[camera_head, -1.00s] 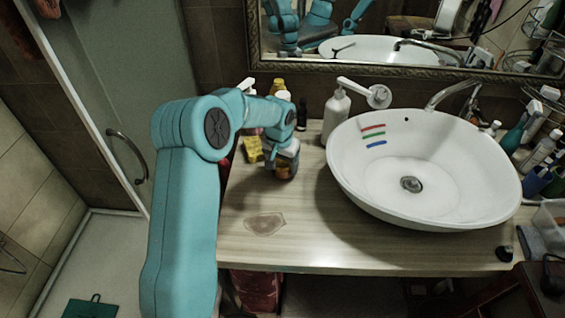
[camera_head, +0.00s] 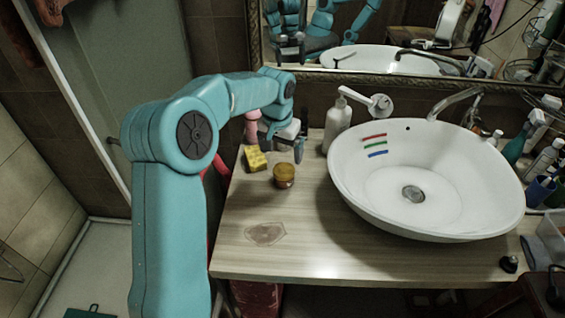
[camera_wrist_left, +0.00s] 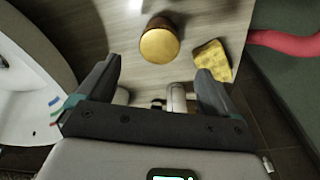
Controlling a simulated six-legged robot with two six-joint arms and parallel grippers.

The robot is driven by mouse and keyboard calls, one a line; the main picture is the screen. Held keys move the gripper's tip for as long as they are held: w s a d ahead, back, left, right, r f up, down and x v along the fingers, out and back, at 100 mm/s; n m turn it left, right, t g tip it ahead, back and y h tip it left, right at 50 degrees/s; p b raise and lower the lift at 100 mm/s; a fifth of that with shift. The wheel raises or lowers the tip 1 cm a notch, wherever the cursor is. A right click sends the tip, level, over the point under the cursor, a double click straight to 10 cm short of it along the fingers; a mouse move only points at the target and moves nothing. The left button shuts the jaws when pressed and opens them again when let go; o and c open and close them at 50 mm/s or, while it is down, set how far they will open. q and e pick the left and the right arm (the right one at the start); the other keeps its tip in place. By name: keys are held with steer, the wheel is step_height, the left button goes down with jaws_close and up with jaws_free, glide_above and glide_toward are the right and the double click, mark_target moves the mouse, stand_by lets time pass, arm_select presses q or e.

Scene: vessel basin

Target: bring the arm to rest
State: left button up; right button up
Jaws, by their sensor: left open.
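My left arm (camera_head: 172,200) comes in from the left and bends over the counter. My left gripper (camera_head: 286,146) is above the back left of the counter, behind a small jar with a yellow-brown lid (camera_head: 284,175). In the left wrist view the two fingers (camera_wrist_left: 158,76) are spread wide with nothing between them. The jar (camera_wrist_left: 159,43) stands on the counter beyond the fingertips, apart from them. My right gripper is not directly in view.
A yellow sponge (camera_head: 256,159) lies left of the jar. A white soap bottle (camera_head: 337,124) and the white basin (camera_head: 425,190) with coloured stripes stand to the right. A mirror (camera_head: 400,50) hangs behind. The front left counter (camera_head: 300,235) is mostly clear.

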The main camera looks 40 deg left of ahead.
arm_select(q)
steer(key=shift+s+r, duration=0.15)
steer(key=shift+r, duration=0.75)
steer(key=shift+s+d+f, duration=0.1)
